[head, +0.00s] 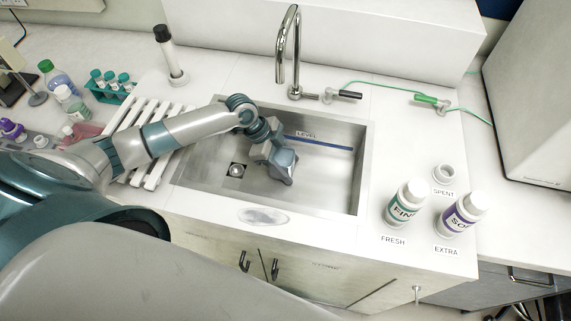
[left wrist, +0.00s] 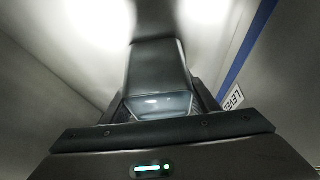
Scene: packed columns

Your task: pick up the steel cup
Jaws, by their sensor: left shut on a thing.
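My left gripper (head: 279,168) reaches down inside the sink, right of the drain. It is shut on a grey, shiny piece, which I take to be the steel cup (left wrist: 160,104). In the left wrist view the piece sits between the dark fingers, with a pale bluish reflective face towards the camera. In the head view the gripper hides most of it, so its full outline and whether it touches the sink floor cannot be told. My right gripper is not in view.
The sink (head: 335,185) has steep walls around the gripper and a blue level line (head: 325,144). A tall faucet (head: 296,50) stands behind. A white slatted rack (head: 150,115) lies left of the sink.

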